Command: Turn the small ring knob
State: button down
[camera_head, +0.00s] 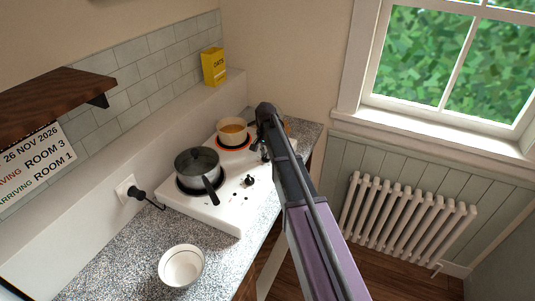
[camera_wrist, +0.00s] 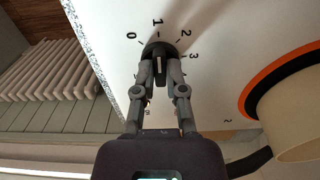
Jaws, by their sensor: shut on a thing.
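A dark round knob (camera_wrist: 160,48) sits on the white hob, with the marks 0, 1, 2 and 3 printed around its far side in the wrist view. My gripper (camera_wrist: 159,68) is shut on this knob, one finger on each side of its raised grip. The grip stands roughly upright in the picture; its exact setting is hard to tell. In the head view my gripper (camera_head: 260,150) is at the hob's right edge and largely hides the knob. Another black knob (camera_head: 250,181) stands nearer on the hob, free of the gripper.
A pot of orange contents (camera_head: 232,132) stands on an orange-red ring just left of my gripper. A white bowl (camera_head: 181,267) is on the speckled counter. A radiator (camera_head: 405,220) is to the right.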

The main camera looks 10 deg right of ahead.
jog(key=shift+d, duration=0.25)
jog(key=shift+a, duration=0.1)
jog(key=shift+s+n, duration=0.1)
jog(key=shift+n, duration=0.2)
jog(key=n, duration=0.8)
jog(key=shift+a+n, duration=0.1)
jog(key=shift+n, duration=0.2)
